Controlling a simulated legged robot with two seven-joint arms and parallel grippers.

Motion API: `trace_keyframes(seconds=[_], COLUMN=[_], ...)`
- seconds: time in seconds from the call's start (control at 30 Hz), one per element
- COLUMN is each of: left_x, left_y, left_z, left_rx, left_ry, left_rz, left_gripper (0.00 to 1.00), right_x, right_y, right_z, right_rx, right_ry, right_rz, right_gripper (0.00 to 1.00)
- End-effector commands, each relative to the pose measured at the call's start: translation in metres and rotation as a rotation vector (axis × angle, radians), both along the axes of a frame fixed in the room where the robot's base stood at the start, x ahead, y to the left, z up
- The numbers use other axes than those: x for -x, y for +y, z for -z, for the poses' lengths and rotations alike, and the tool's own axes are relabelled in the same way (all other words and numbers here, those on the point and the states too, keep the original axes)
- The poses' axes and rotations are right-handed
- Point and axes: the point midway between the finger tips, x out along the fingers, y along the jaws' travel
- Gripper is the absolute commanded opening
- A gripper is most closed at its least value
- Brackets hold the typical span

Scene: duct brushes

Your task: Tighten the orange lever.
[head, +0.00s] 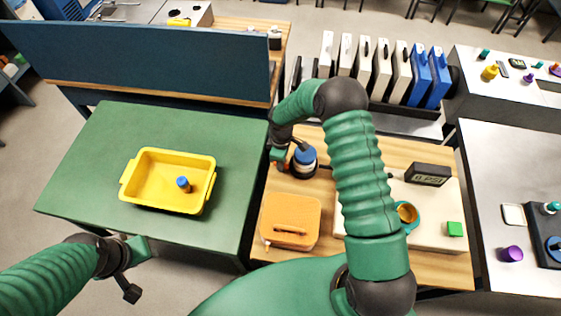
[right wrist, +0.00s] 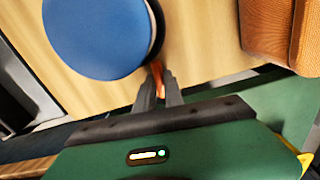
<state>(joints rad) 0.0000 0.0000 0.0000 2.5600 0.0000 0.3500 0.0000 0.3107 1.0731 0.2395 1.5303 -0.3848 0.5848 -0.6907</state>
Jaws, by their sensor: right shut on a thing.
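The orange lever (right wrist: 158,74) shows as a small orange piece beside a round blue-topped device (right wrist: 95,38) in the right wrist view. My right gripper (right wrist: 161,88) is shut on it, with the two dark fingertips on either side. In the head view the blue-topped device (head: 304,160) stands at the left edge of the wooden table, and my right gripper (head: 281,157) is at its left side. The lever is mostly hidden by the fingers. My left gripper (head: 134,270) is low at the left, away from the device; its fingers are not clear.
An orange case (head: 291,221) lies on the wooden table (head: 286,187) in front of the device. A yellow bin (head: 168,165) holding a blue-capped item (head: 183,184) is on the green table (head: 110,135).

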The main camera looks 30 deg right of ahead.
Motion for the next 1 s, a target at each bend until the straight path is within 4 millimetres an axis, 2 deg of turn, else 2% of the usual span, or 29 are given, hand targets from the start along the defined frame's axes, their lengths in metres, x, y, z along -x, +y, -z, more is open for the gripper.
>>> trace_keyframes(seconds=[0.67, 0.7, 0.73, 1.0], left_x=[0.0, 0.0, 0.0, 0.0], left_y=[0.0, 0.0, 0.0, 0.0], left_z=[-0.0005, -0.0005, -0.0005, 0.0], left_rx=[0.0, 0.0, 0.0, 0.0], left_ry=[0.0, 0.0, 0.0, 0.0], left_rz=[0.0, 0.0, 0.0, 0.0], left_gripper=[0.36, 0.36, 0.36, 0.36], right_x=[-0.0032, -0.0032, -0.0031, -0.0025], right_y=[-0.0045, -0.0045, -0.0044, -0.0022], right_z=[-0.0038, -0.0038, -0.0037, -0.0017], right_rx=[0.007, 0.006, 0.006, 0.003], right_ry=[-0.007, -0.008, -0.008, -0.004], right_rz=[-0.06, -0.06, -0.06, -0.061], right_gripper=[0.0, 0.17, 0.21, 0.22])
